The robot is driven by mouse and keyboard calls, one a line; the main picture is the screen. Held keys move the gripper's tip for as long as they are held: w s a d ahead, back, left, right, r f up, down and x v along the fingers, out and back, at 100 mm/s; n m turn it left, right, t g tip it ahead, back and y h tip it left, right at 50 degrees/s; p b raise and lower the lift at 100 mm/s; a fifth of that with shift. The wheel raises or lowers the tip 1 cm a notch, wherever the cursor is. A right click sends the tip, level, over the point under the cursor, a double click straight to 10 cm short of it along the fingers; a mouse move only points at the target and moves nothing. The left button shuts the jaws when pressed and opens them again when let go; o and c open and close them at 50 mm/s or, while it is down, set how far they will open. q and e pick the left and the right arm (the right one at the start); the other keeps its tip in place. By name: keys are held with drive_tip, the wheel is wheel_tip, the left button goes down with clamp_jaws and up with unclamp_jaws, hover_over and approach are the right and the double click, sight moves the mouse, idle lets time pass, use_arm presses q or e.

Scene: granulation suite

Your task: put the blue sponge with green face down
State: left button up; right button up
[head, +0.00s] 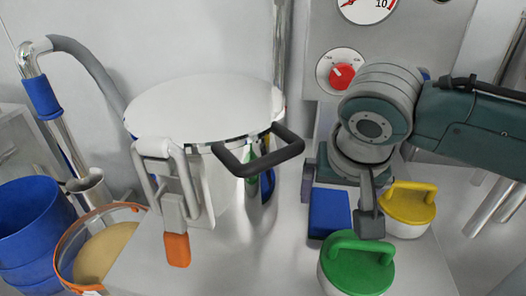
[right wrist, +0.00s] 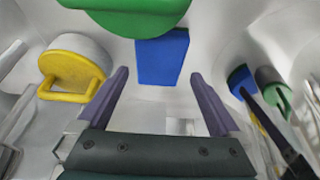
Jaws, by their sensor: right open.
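The blue sponge (head: 329,214) lies on the pale worktop, with its blue side showing; no green face is visible on it. My right gripper (head: 338,187) is open and empty, reaching down just behind and over the sponge. In the right wrist view the sponge (right wrist: 162,60) is beyond the gap between the two open fingers of my right gripper (right wrist: 160,80), not gripped. The green-lidded pot partly covers one end of the sponge there. My left gripper is not in view.
A green-lidded pot (head: 356,269) stands in front of the sponge and a yellow-lidded pot (head: 408,206) to its right. A large steel vessel (head: 205,105) with a black handle stands left. An orange-rimmed bowl (head: 65,246) and blue bucket (head: 30,225) are far left.

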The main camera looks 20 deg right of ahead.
sight(331, 209)
drive_tip(key=b+x, duration=0.1)
drive_tip(key=x, duration=0.3)
drive_tip(key=shift+f, duration=0.3)
idle(0.5)
drive_tip(key=shift+c, duration=0.4)
drive_tip(key=c, duration=1)
